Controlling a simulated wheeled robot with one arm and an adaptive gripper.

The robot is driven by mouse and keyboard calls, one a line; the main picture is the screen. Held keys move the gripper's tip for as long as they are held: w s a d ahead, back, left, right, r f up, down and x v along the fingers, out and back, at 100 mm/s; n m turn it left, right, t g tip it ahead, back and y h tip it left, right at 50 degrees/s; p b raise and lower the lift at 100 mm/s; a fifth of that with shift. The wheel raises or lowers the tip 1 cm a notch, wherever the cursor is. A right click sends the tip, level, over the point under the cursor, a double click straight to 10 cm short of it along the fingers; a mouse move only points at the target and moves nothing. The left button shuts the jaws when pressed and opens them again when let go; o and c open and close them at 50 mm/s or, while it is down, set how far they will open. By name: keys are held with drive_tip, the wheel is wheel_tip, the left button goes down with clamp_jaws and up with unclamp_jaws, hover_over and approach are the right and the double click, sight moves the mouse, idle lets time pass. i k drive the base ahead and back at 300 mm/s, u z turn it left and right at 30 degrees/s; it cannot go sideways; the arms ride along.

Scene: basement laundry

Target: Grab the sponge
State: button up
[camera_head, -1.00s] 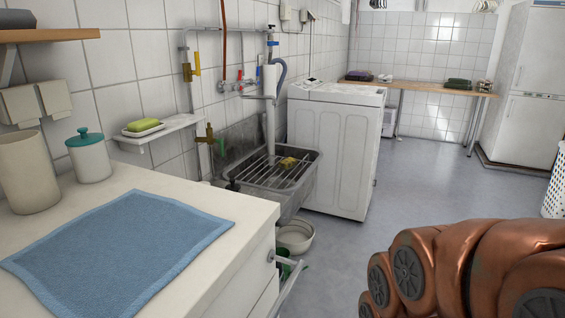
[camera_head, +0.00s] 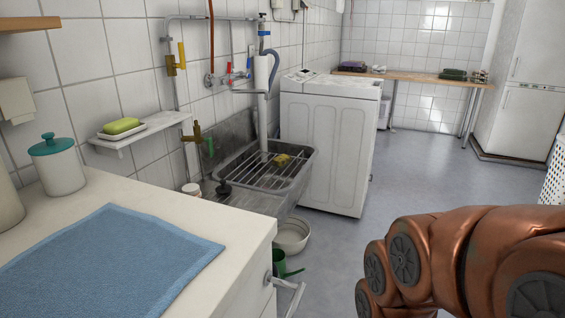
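A small yellow block (camera_head: 282,160), which looks like a sponge, lies on the wire rack (camera_head: 262,178) over the grey sink (camera_head: 312,160). The sink stands against the tiled wall, left of a white washing machine. A yellow-green bar (camera_head: 121,126) lies in a white dish (camera_head: 121,135) on a small wall shelf; I cannot tell if it is a soap or a sponge. My copper-coloured arm shows at the lower right, apart from both. My gripper is outside the picture.
A white counter (camera_head: 235,250) with a blue cloth (camera_head: 110,265) and a teal-lidded jar (camera_head: 58,172) fills the lower left. The washing machine (camera_head: 322,150) stands right of the sink. A white bowl (camera_head: 291,236) and green watering can (camera_head: 282,265) are on the floor. Floor at centre right is clear.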

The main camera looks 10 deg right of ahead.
sight(280, 161)
drive_tip(key=z, duration=0.95)
drive_tip(key=i, duration=3.75)
drive_tip(key=u, duration=4.2)
